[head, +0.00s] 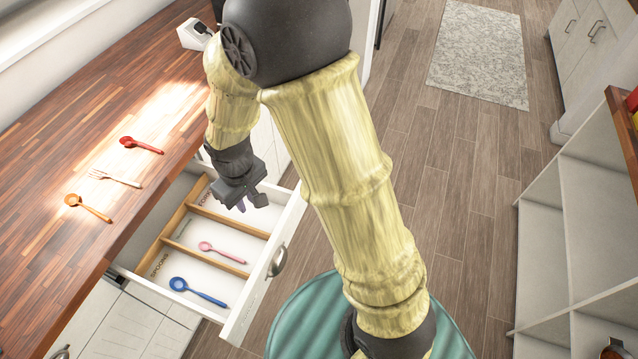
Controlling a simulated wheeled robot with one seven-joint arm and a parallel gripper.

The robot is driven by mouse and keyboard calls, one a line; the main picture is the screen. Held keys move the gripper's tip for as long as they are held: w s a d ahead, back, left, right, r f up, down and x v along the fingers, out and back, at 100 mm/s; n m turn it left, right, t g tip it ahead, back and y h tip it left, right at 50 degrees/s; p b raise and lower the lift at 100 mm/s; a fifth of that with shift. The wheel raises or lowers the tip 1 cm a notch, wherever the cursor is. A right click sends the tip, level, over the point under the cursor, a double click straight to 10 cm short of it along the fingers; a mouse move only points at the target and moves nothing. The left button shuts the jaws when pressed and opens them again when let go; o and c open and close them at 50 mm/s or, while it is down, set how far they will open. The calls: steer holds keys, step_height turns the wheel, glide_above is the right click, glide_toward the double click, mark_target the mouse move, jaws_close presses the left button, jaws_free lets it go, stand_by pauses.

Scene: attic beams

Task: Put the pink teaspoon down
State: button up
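The pink teaspoon (222,252) lies in the middle compartment of the open drawer (243,309), apart from my gripper. My gripper (244,197) is above the far part of the drawer, beyond the pink teaspoon. Its fingers look spread, with no pink thing between them. A blue spoon (198,292) lies in the near compartment, marked SPOONS. The far compartment's label seems to read FORKS. The middle label is too small to read.
Wooden dividers (217,261) part the drawer. On the wooden counter (60,140) lie a red spoon (141,145), a pale fork (115,178) and an orange spoon (88,208). White shelves (566,230) stand at right. The floor between holds a grey rug (480,55).

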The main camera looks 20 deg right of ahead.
steer(key=s+d+r+m+t, duration=0.1)
steer(key=s+d+r+m, duration=0.2)
steer(key=d, duration=0.5)
steer(key=s+d+r+m, duration=0.3)
steer(key=s+d+r, duration=0.1)
steer(key=d, duration=0.3)
steer(key=shift+d+m+t, duration=0.3)
steer(key=shift+d+t, duration=0.05)
steer(key=shift+t, duration=0.05)
